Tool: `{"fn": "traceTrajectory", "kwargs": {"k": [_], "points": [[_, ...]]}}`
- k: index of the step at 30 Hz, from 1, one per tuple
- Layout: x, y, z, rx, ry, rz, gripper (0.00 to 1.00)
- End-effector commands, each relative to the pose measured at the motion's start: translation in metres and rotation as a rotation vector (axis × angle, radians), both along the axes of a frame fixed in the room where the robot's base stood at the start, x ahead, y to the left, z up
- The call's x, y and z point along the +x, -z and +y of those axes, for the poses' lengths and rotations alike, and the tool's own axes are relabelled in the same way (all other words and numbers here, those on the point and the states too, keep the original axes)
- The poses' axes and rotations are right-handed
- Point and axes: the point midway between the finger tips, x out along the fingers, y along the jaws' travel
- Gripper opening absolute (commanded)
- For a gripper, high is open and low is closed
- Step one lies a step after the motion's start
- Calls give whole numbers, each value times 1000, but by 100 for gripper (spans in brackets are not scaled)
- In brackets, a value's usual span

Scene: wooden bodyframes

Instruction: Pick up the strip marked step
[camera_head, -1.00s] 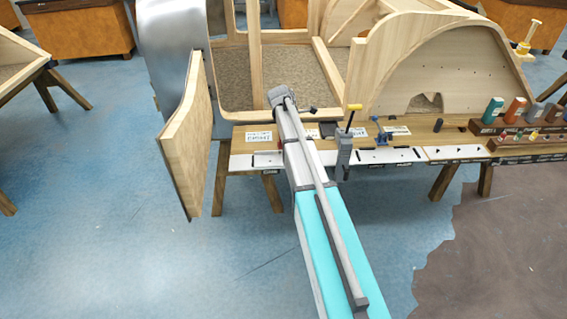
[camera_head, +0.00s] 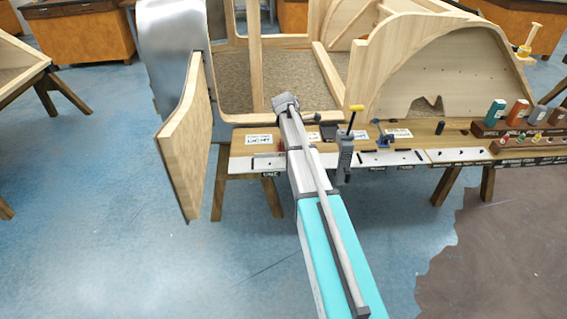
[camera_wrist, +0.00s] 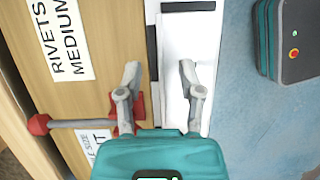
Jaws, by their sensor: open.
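White strips lie along the front edge of the wooden bench in the head view, one at the left end (camera_head: 262,163) and one right of my arm (camera_head: 390,158). Their small dark markings are too small to read, so I cannot tell which is marked step. In the wrist view, my gripper (camera_wrist: 160,80) is open and empty, with its fingers apart above a white strip (camera_wrist: 205,40) with dark bars along its left side. No word on that strip is legible. I cannot tell the height of the fingertips above it. In the head view my arm hides the gripper.
A red-ended tool (camera_wrist: 85,123) lies left of the gripper, close to the left finger. A "RIVETS MEDIUM" label (camera_wrist: 65,40) is on the wood. In the head view, a yellow-handled clamp (camera_head: 345,150) stands right of my arm, and a curved wooden panel (camera_head: 187,140) juts forward at left.

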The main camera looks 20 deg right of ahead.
Motion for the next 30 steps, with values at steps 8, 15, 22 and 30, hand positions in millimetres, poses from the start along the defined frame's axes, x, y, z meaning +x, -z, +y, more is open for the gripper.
{"fn": "traceTrajectory", "kwargs": {"k": [8,15,22,30], "points": [[-2,25,-12,0,1,-1,49],[-4,37,-18,0,0,-1,49],[-4,38,-19,0,0,0,49],[-4,38,-19,0,0,0,49]]}}
